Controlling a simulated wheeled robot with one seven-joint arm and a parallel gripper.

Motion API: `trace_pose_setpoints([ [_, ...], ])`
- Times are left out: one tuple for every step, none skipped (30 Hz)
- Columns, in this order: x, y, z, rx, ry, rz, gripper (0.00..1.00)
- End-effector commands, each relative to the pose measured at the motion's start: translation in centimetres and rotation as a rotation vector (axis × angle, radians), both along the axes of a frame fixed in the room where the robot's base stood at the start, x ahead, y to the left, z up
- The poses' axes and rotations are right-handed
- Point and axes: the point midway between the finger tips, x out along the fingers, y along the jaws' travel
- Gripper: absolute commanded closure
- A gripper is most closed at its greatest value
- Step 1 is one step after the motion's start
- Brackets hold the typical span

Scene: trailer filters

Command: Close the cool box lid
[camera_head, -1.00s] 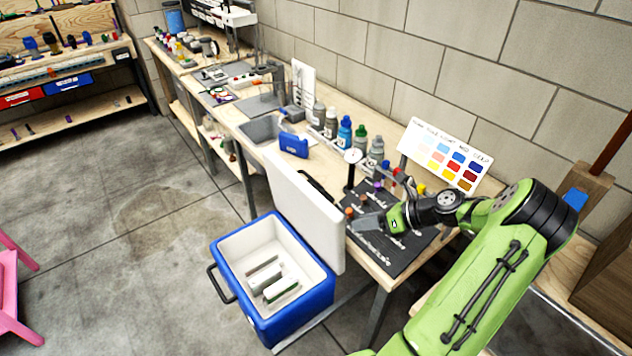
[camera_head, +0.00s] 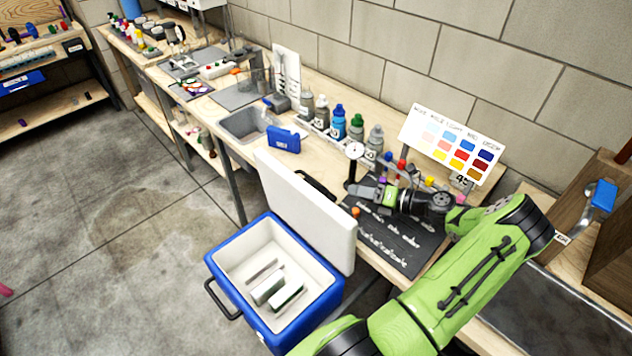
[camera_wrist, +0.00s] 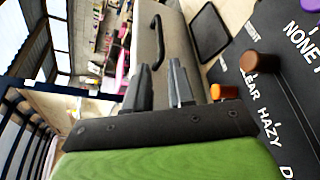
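The blue cool box (camera_head: 262,316) stands on the floor in front of the workbench, with a black side handle. Its white lid (camera_head: 305,212) is open and stands upright along the bench side of the box. Some whitish blocks (camera_head: 276,287) lie inside. My gripper (camera_head: 352,189) is above the bench's black mat, behind the lid's right end, seemingly apart from it. In the wrist view my gripper (camera_wrist: 162,72) shows two dark fingers with a gap between them and nothing held. A grey panel, likely the lid (camera_wrist: 150,40), lies beyond the fingertips.
A dial gauge (camera_head: 354,150), several bottles (camera_head: 338,124) and a colour chart (camera_head: 452,143) stand on the bench near my arm. Small coloured knobs sit on the black mat (camera_head: 400,245). The floor (camera_head: 110,270) left of the box is clear.

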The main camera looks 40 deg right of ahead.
Motion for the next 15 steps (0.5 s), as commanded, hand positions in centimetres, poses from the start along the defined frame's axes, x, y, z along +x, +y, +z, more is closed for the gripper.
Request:
trace_pose_setpoints([
  [1.3, 0.6, -0.5, 0.001, -0.001, 0.007, 0.77],
  [2.0, 0.9, -0.7, 0.001, 0.0, 0.008, 0.77],
  [2.9, 1.2, -0.9, 0.001, 0.0, 0.008, 0.77],
  [3.7, 1.5, -1.1, 0.001, 0.0, 0.008, 0.77],
  [4.3, 1.7, -1.3, 0.001, 0.0, 0.008, 0.77],
  [5.3, 2.0, -1.5, 0.001, 0.001, 0.007, 0.77],
  [6.0, 2.3, -1.7, 0.0, 0.0, 0.007, 0.77],
  [6.7, 2.5, -1.9, 0.0, 0.0, 0.007, 0.77],
  [7.6, 2.8, -2.1, 0.0, 0.0, 0.007, 0.77],
  [8.2, 3.0, -2.3, 0.0, 0.0, 0.007, 0.77],
  [8.8, 3.3, -2.4, 0.001, 0.0, 0.006, 0.77],
  [9.5, 3.5, -2.6, 0.0, 0.0, 0.005, 0.77],
  [10.0, 3.7, -2.7, 0.0, 0.001, 0.006, 0.77],
  [10.4, 3.8, -2.8, -0.001, 0.0, 0.005, 0.77],
  [10.8, 3.9, -2.9, -0.001, 0.0, 0.004, 0.77],
])
